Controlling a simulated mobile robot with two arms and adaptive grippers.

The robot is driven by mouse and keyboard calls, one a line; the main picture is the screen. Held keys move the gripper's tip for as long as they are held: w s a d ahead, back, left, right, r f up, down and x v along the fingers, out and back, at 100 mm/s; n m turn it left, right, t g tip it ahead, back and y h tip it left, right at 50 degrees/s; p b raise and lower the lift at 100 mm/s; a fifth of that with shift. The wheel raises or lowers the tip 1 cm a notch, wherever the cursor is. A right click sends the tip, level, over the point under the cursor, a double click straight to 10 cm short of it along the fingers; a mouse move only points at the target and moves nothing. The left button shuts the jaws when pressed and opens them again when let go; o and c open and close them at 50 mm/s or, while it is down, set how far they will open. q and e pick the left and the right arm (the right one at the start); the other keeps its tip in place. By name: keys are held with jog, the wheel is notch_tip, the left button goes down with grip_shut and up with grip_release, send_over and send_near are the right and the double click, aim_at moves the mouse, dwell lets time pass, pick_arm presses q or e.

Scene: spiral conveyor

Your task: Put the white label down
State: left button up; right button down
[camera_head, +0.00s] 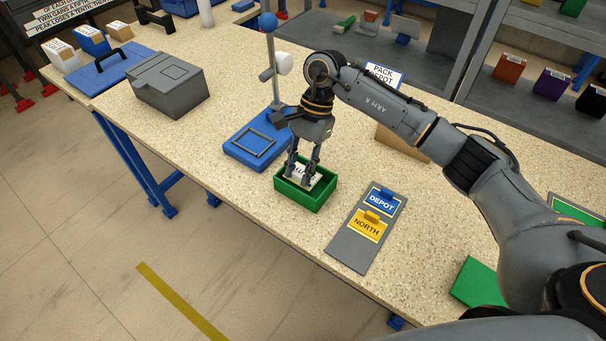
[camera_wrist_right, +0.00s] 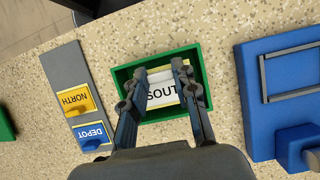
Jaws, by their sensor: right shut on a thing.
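The white label (camera_head: 312,180) is in the small open green tray (camera_head: 303,202) on the speckled bench. In the right wrist view the label (camera_wrist_right: 160,92) shows black letters reading "SOUT", the rest hidden by a finger. My right gripper (camera_head: 303,182) points down into the tray. In the wrist view its fingers (camera_wrist_right: 160,72) stand at both sides of the label, shut on it. The tray walls (camera_wrist_right: 121,78) surround the label. I cannot tell whether the label touches the tray floor. My left gripper is not in view.
A grey board (camera_head: 349,251) with a blue DEPOT label (camera_head: 382,201) and yellow NORTH label (camera_head: 367,227) lies right of the tray. A blue stand (camera_head: 240,154) with a post is just left. A grey box (camera_head: 168,85) sits farther left. Bench front is clear.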

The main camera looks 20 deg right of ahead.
jog(key=f+p, duration=0.2)
jog(key=f, duration=0.1)
jog(key=shift+s+d+f, duration=0.1)
jog(key=shift+s+d, duration=0.05)
jog(key=shift+d, duration=0.2)
jog(key=shift+f, duration=0.55)
jog(key=c, duration=1)
grip_release()
jog(key=shift+c, duration=0.2)
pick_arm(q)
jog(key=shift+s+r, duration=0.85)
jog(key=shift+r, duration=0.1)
